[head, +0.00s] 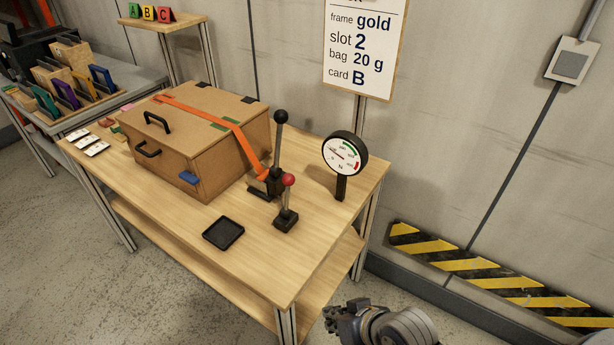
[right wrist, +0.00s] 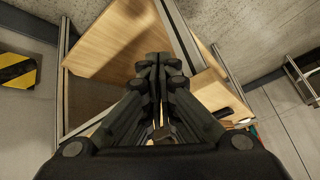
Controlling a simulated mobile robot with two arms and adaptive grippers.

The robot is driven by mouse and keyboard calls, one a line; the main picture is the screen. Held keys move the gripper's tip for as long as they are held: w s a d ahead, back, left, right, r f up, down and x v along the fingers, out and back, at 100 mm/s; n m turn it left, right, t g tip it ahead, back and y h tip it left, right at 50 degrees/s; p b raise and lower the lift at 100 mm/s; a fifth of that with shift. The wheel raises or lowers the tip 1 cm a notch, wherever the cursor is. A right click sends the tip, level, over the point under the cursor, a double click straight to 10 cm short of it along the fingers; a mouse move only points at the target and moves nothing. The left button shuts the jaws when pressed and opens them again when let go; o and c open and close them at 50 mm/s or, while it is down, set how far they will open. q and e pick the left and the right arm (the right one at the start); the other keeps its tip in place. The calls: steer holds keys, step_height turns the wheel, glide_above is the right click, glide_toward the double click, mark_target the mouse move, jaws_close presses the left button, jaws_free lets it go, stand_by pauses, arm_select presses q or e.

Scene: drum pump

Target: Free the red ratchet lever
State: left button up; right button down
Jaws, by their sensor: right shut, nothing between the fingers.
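A short lever with a red ball knob (head: 288,180) stands upright on a small black base on the wooden table (head: 262,262). Just behind it, a taller lever with a black ball knob (head: 281,117) rises from a black base. An orange strap (head: 225,124) runs over a brown box (head: 190,167) and down to that taller lever's base. My right gripper (head: 332,320) is low in front of the table's right end, well apart from the levers. In the right wrist view its fingers (right wrist: 161,62) are together and empty. My left gripper is not in view.
A round gauge (head: 345,154) stands right of the levers. A small black tray (head: 223,233) lies on the table's front part. A sign (head: 363,45) stands behind the table. A lower shelf (head: 225,282) shows beneath the tabletop. The front right tabletop is clear.

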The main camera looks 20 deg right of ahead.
steer(key=w+r+m+t+y, duration=0.1)
steer(key=w+r+m+t, duration=0.1)
steer(key=w, duration=0.3)
steer(key=w+r+m+t, duration=0.2)
steer(key=w+r, duration=0.1)
steer(key=w, duration=0.2)
steer(key=w+r+m+t+y, duration=0.1)
steer(key=w+r+m+t, duration=0.1)
steer(key=w, duration=0.2)
steer(key=shift+w+d+r+m+t+y, duration=0.2)
steer(key=shift+w+m+t+y, duration=0.1)
steer(key=shift+w+t, duration=0.1)
steer(key=w+d+r+m+t+h, duration=0.2)
steer(key=w+d+r+m+t, duration=0.3)
steer(key=w+d+r+m, duration=0.1)
steer(key=d+r+m, duration=0.1)
steer(key=d, duration=0.1)
steer(key=shift+w+d+m+h, duration=0.3)
steer(key=shift+w+m+h, duration=0.1)
steer(key=shift+w, duration=0.1)
